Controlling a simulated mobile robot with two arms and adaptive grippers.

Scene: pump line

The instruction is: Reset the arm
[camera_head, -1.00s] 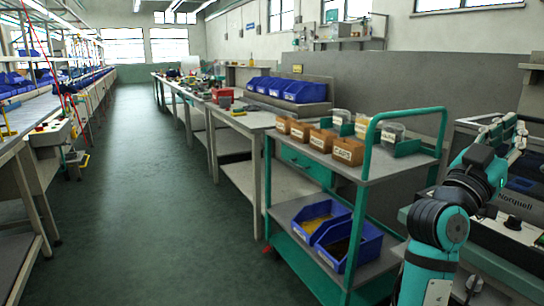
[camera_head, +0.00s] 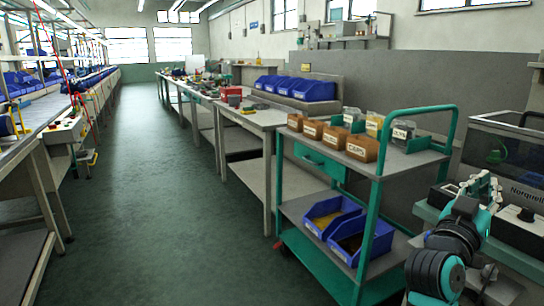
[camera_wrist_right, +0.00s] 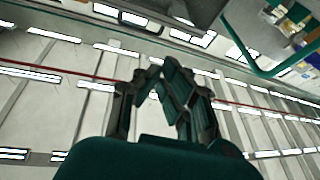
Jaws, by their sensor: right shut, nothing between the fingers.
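My right arm shows at the lower right in the head view, and its gripper (camera_head: 484,187) points up in front of the tester with the dark lid. The gripper's teal and black fingers are closed together with nothing between them. In the right wrist view the shut fingers (camera_wrist_right: 162,72) point toward the ceiling lights and windows. My left gripper is not in view.
A green-framed cart (camera_head: 372,235) stands left of my right arm, with brown and clear boxes on top and blue bins (camera_head: 362,245) below. The tester (camera_head: 515,160) stands at the right. Benches (camera_head: 262,117) line the wall. The green aisle floor (camera_head: 150,220) is clear.

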